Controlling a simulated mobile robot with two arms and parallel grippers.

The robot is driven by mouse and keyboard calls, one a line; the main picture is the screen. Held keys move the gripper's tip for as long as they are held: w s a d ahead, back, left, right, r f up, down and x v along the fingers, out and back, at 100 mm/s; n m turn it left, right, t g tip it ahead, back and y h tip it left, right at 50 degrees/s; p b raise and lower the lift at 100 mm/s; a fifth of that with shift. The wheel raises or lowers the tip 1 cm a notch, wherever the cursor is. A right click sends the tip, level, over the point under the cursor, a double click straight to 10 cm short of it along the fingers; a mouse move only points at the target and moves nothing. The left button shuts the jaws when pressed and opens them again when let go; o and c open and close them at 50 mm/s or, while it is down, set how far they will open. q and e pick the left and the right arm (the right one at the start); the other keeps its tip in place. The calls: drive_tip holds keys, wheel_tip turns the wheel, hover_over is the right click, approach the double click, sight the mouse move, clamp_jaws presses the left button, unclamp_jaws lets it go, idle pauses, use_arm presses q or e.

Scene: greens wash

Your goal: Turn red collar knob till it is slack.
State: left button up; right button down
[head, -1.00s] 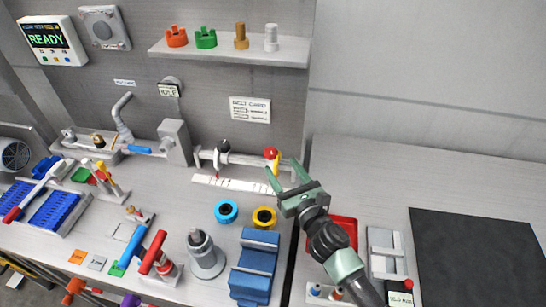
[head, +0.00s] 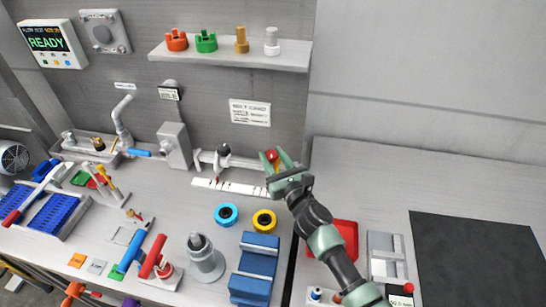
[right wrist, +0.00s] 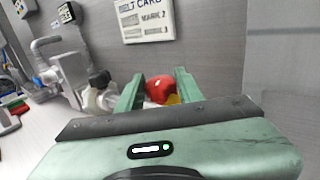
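The red collar knob (head: 271,156) sits at the right end of a pale rail fixture at the back of the bench, with a yellow part just below it. My right gripper (head: 276,162) is at the knob, with its green fingers on either side of it. In the right wrist view the red knob (right wrist: 159,89) shows between the two fingers, with small gaps beside it, so the gripper looks open around it. The gripper body hides the knob's lower part. My left gripper is in neither view.
A black knob (head: 224,149) stands on the same rail to the left, above a white scale strip (head: 228,186). Blue (head: 226,214) and yellow (head: 264,221) rings and a blue block (head: 254,268) lie in front. A shelf (head: 230,54) hangs above.

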drive_tip(key=shift+a+f+m+t+h+b, duration=0.2)
drive_tip(key=shift+m+t+h+b, duration=0.1)
drive_tip(key=shift+m+h+b, duration=0.4)
drive_tip(key=shift+h+b, duration=0.4)
drive_tip(key=shift+h, duration=0.1)
drive_tip(key=shift+r+m+h, duration=0.15)
drive_tip(key=shift+m+h, duration=0.15)
drive_tip(key=shift+d, duration=0.1)
drive_tip(key=c, duration=0.9)
unclamp_jaws()
drive_tip(key=shift+s, duration=0.1)
